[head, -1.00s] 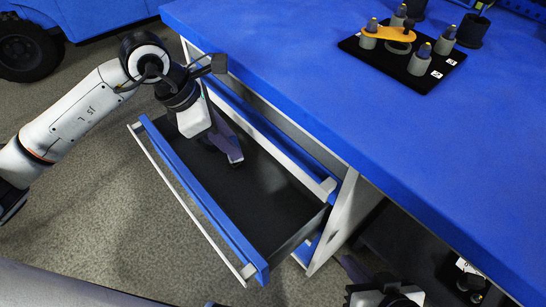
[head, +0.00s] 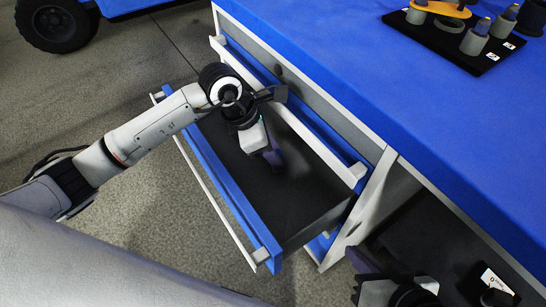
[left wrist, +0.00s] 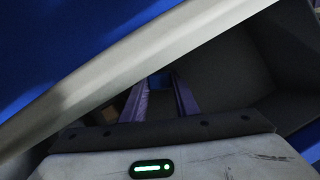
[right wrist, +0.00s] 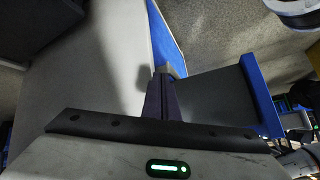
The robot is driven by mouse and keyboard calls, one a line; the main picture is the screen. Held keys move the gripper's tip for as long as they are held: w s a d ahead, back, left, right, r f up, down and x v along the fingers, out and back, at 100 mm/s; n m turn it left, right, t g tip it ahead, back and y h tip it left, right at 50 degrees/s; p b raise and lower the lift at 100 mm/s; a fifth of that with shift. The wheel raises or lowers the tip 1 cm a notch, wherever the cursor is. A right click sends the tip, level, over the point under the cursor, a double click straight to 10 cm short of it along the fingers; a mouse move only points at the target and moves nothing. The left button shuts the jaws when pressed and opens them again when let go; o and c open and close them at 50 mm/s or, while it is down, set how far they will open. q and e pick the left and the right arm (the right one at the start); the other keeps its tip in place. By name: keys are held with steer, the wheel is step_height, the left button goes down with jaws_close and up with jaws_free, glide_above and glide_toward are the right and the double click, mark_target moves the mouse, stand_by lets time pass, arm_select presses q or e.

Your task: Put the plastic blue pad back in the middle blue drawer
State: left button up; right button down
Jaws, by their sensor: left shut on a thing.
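The open blue drawer (head: 226,188) is pulled out from the workbench, with a blue front and a dark, empty-looking floor. It also shows in the right wrist view (right wrist: 258,95). My left gripper (head: 275,160) reaches down into this drawer. In the left wrist view its fingers (left wrist: 161,92) are apart, with a small blue patch between them, the blue pad (left wrist: 158,80); most of the pad is hidden. My right gripper (head: 360,262) is low beside the bench's white side panel, outside the drawer. In the right wrist view its fingers (right wrist: 163,98) are together, with nothing seen between them.
The blue workbench top (head: 340,50) overhangs the drawer on the right. A black tray (head: 450,38) with grey weights and a yellow piece stands on it. A black shelf (head: 440,232) lies under the bench. A dark vehicle wheel (head: 55,25) shows at the far left.

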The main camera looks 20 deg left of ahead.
arm_select(q)
steer(key=shift+a+f, duration=0.15)
steer(key=shift+f, duration=0.3)
steer(key=shift+s+f, duration=0.1)
steer(key=shift+f, duration=0.1)
steer(key=o, duration=1)
arm_select(e)
steer(key=shift+a+r, duration=0.2)
steer(key=shift+r, duration=0.05)
arm_select(q)
steer(key=shift+r, duration=0.25)
steer(key=shift+p+v, duration=2.05)
steer(key=shift+v, duration=3.9)
arm_select(e)
steer(key=shift+s+d+f+m+h, duration=0.15)
steer(key=shift+d+h, duration=0.05)
steer(key=shift+d, duration=0.4)
steer(key=shift+s+d+f+m+h, duration=0.15)
steer(key=shift+d+h, duration=0.05)
steer(key=shift+d, duration=0.4)
